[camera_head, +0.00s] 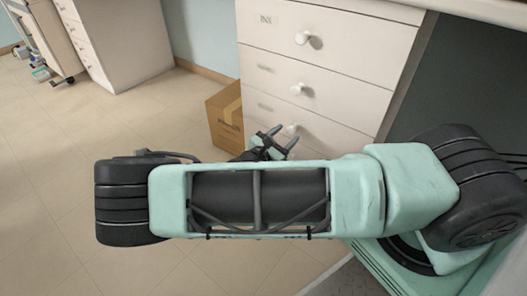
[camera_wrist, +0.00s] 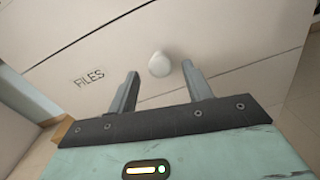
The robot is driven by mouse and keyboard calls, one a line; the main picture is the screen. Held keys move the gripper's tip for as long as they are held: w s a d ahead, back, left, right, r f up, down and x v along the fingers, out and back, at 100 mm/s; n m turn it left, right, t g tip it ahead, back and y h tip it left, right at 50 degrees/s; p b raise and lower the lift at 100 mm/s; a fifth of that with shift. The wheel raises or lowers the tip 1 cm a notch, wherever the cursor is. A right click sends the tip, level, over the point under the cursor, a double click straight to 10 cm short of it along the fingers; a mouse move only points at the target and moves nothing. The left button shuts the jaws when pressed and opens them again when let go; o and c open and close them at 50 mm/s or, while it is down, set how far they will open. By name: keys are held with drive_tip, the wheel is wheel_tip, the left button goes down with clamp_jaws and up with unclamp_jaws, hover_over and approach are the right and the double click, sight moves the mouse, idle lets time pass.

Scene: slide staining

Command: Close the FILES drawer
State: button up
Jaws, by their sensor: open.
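The FILES drawer (camera_wrist: 112,62) shows in the wrist view as a pale front with a printed FILES label (camera_wrist: 88,77) and a round white knob (camera_wrist: 159,64). In the head view the front facing my gripper looks like the third one down (camera_head: 326,133), its knob (camera_head: 291,127) by the fingertips. It looks nearly flush with the fronts above; any small gap is not clear. My gripper (camera_head: 284,138) is open and empty. In the wrist view the knob appears between and just beyond the fingertips; contact cannot be told.
Two other closed-looking drawers, the top (camera_head: 345,41) and second (camera_head: 335,88), sit above. A cardboard box (camera_head: 226,120) stands on the floor left of the cabinet. Another cabinet (camera_head: 122,42) and a cart (camera_head: 40,37) stand far left. Tiled floor at left is clear.

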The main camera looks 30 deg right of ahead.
drive_tip(key=p+v, duration=0.2)
drive_tip(key=v, duration=1.3)
drive_tip(key=shift+p, duration=0.4)
drive_tip(key=shift+s+a, duration=0.1)
drive_tip(key=s+a+r+m+g+y, duration=0.65)
drive_tip(key=s+g+y, duration=0.2)
drive_tip(key=s, duration=0.25)
drive_tip(key=s+a+r+m+t+y, duration=0.25)
drive_tip(key=s+r+y, duration=0.2)
drive_tip(key=r, duration=0.35)
drive_tip(key=s+a+r+m+t+y, duration=0.1)
drive_tip(key=s+a+r+m+y, duration=0.25)
drive_tip(key=r, duration=0.55)
wheel_tip(320, 180, up, 31)
drive_tip(key=s+d+y+p, duration=0.1)
drive_tip(key=d+p, duration=0.1)
drive_tip(key=p, duration=2.9)
drive_tip(key=shift+r, duration=0.2)
